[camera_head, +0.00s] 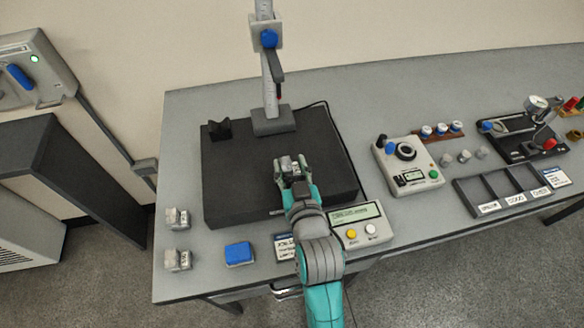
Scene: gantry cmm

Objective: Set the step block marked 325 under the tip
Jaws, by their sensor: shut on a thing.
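My gripper (291,176) is over the dark surface plate (232,172), shut on a small grey block (288,162). I cannot read a number on it, and my fingers hide part of it. I cannot tell whether it touches the plate. The height gauge (270,122) stands at the back of the plate, and its dark arm with the tip (279,88) is high above the plate, behind my gripper in the picture. Two more grey step blocks, one upper (177,218) and one lower (177,260), sit on the table's left edge; their labels are too small to read.
A black V-shaped holder (219,129) is on the plate's back left. A blue block (239,253) lies in front of the plate. A display box (359,224) is right of my arm. A control box (408,164) and a compartment tray (511,190) are further right.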

